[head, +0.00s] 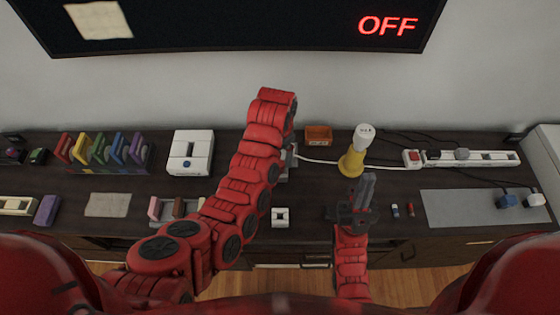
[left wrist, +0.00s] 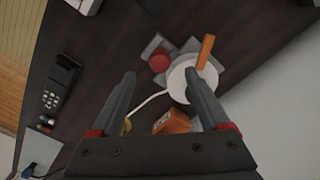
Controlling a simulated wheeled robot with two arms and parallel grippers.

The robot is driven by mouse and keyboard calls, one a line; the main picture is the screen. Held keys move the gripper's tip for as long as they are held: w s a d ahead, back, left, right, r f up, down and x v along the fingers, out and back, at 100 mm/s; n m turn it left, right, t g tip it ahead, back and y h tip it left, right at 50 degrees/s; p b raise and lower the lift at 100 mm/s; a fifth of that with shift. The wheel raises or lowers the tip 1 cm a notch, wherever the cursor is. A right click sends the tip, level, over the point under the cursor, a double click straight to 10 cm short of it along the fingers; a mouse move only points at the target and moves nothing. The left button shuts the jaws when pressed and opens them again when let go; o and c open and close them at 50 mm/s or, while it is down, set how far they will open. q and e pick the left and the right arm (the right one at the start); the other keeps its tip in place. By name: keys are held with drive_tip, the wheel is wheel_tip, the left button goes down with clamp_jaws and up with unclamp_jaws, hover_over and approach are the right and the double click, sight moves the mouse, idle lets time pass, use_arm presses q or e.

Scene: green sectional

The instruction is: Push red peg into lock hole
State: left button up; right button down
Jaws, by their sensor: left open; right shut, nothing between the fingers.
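In the left wrist view a short red round piece (left wrist: 158,60), apparently the red peg, sits by a grey fixture (left wrist: 190,46). A white disc (left wrist: 178,82) with an orange bar (left wrist: 205,52) is beside it; no lock hole is clearly visible. My left gripper (left wrist: 160,78) is open and empty, its fingers framing the area below the red piece. In the head view my left arm hides most of the grey fixture (head: 290,160) and the left gripper. My right gripper (head: 367,178) is shut and empty, over the table right of centre.
A small white block (head: 280,217) is at the front. A grey mat (head: 470,207) lies on the right. A wall screen (head: 250,20) reads OFF.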

use_arm(q)
wheel_tip(320, 180, up, 12)
drive_tip(key=p, duration=0.5)
drive_tip(key=shift+f+p, duration=0.15)
drive_tip(key=shift+p, duration=0.25)
